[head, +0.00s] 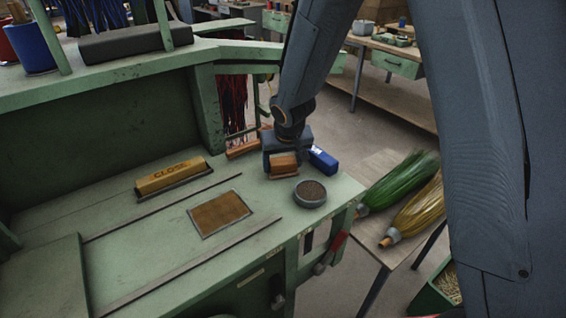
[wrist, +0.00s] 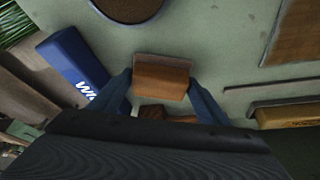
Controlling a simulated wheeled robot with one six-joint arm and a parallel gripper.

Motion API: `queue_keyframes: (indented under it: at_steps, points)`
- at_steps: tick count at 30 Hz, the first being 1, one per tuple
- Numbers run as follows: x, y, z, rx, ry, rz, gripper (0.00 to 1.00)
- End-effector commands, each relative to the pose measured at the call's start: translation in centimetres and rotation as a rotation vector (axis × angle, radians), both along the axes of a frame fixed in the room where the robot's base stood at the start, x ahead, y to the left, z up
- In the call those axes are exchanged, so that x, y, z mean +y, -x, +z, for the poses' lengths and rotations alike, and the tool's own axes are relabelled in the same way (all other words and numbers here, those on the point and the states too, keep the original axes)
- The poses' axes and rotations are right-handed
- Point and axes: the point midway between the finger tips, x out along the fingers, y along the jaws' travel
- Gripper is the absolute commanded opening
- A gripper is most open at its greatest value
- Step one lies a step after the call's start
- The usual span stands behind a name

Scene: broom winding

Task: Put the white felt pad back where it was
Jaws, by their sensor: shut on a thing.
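I cannot make out a white felt pad in either view. My gripper (head: 284,160) is low over the right end of the green bench (head: 130,255). It is shut on a brown wooden block (wrist: 161,77), whose ends sit between the two blue-grey fingers in the wrist view. The block also shows in the head view (head: 283,164). Its underside is hidden, so I cannot tell whether it touches the bench. Another brown wooden piece (wrist: 165,114) is partly hidden behind the held block.
A blue box (head: 322,160) stands close right of my gripper, and a round dark-filled dish (head: 310,193) in front. A framed brown mat (head: 220,213), a yellow lettered block (head: 171,176) and metal rails lie left. Green (head: 400,182) and yellow (head: 418,211) brooms lie right.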

Motion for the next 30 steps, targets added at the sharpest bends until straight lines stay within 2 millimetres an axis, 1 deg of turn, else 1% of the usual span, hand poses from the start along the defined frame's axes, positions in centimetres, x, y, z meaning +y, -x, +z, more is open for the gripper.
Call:
queue_keyframes:
  at_steps: [1,2,3,5,13,17,20,30]
  points:
    - [0.0,0.0,-0.2,0.000,0.000,0.000,0.52]
    - [0.0,0.0,-0.2,0.000,0.000,0.000,0.73]
    - [0.0,0.0,-0.1,0.000,0.000,0.000,0.80]
    - [0.0,0.0,-0.1,0.000,0.000,0.000,0.88]
    - [0.0,0.0,-0.1,0.000,0.000,0.000,0.88]
    - [0.0,0.0,0.2,0.000,0.000,0.000,0.88]
    - [0.0,0.3,1.4,-0.004,-0.001,-0.001,0.88]
    - [-0.4,2.6,6.7,-0.005,-0.001,0.000,0.88]
